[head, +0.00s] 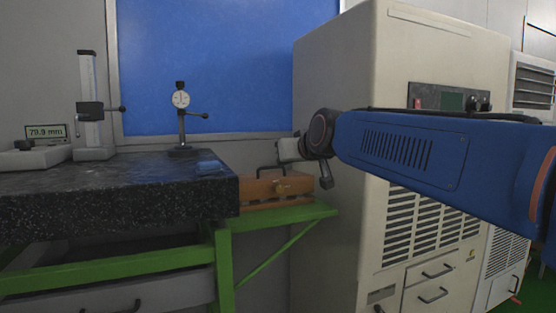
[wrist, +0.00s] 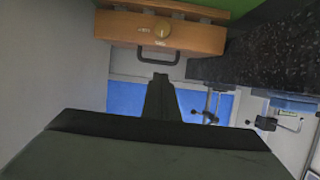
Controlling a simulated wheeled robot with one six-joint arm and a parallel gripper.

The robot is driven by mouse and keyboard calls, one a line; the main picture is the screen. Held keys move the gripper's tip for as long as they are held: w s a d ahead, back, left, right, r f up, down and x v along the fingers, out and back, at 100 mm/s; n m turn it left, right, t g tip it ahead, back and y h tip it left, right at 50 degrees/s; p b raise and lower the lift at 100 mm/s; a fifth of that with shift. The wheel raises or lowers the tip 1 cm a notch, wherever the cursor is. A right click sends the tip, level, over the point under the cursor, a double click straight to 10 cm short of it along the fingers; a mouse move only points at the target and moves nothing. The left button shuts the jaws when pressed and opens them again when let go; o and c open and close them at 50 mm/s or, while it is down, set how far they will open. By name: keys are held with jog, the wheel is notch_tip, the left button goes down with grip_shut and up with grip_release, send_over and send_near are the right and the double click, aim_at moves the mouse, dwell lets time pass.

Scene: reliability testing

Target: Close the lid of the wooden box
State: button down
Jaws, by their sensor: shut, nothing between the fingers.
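The wooden box (head: 256,192) sits on the green stand beside the dark stone table. The lid looks down or nearly down; I cannot tell whether a gap remains. My gripper (wrist: 160,77) is shut and empty, its tip close to the handle. I cannot tell whether they touch. In the head view the fingers are hard to make out.
A tall beige cabinet (head: 335,85) rises close on the right. The wall is behind.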

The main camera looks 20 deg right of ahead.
jog(key=w+r+g, duration=0.8)
jog(key=r, duration=0.4)
send_over(272, 178)
jog(key=w, duration=0.2)
notch_tip(272, 178, down, 9)
jog(key=shift+s+d+f, duration=0.1)
jog(key=shift+s+d, duration=0.05)
jog(key=f, duration=0.2)
jog(key=shift+s+f, duration=0.3)
jog(key=shift+s, duration=0.1)
jog(key=shift+s+f, duration=0.1)
jog(key=shift+f, duration=0.25)
jog(key=shift+s, duration=0.1)
